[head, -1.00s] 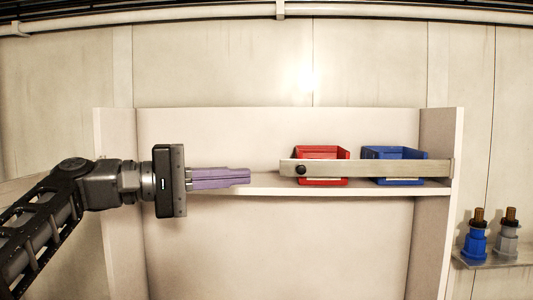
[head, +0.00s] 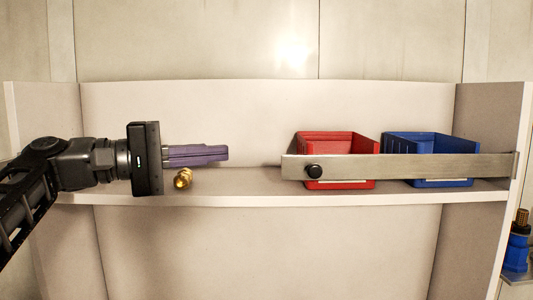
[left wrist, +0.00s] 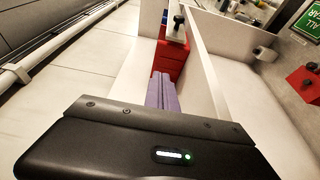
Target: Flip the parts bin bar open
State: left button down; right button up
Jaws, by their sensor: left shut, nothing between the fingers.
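The parts bin bar (head: 420,167) is a flat metal bar lying level across the front of a red bin (head: 338,144) and a blue bin (head: 430,147) on the shelf. A black knob (head: 313,171) sits near its left end, and its right end meets the right side panel. My left gripper (head: 228,153) has purple fingers, shut and empty, pointing right toward the bar's left end with a clear gap. In the left wrist view the fingers (left wrist: 162,90) point at the red bin (left wrist: 172,60), with the bar (left wrist: 176,24) above it. My right gripper is not in view.
A brass fitting (head: 183,178) lies on the shelf (head: 250,184) just below my left gripper. Side panels close the shelf at both ends. A blue fitting (head: 516,250) stands outside at the lower right. The shelf between my fingers and the bar is clear.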

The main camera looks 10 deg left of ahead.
pick_arm(q)
jog(key=shift+w, duration=0.1)
jog(key=shift+w+d, duration=0.1)
jog(key=p+x, duration=0.3)
jog(key=x, duration=0.6)
jog(key=shift+d+r, duration=0.15)
jog(key=shift+d, duration=0.1)
jog(key=s, duration=0.1)
jog(key=s+d, duration=0.1)
jog(key=s, duration=0.1)
jog(key=shift+s+p, duration=0.3)
jog(key=shift+s, duration=0.05)
jog(key=shift+w+f, duration=0.1)
jog(key=shift+f, duration=0.1)
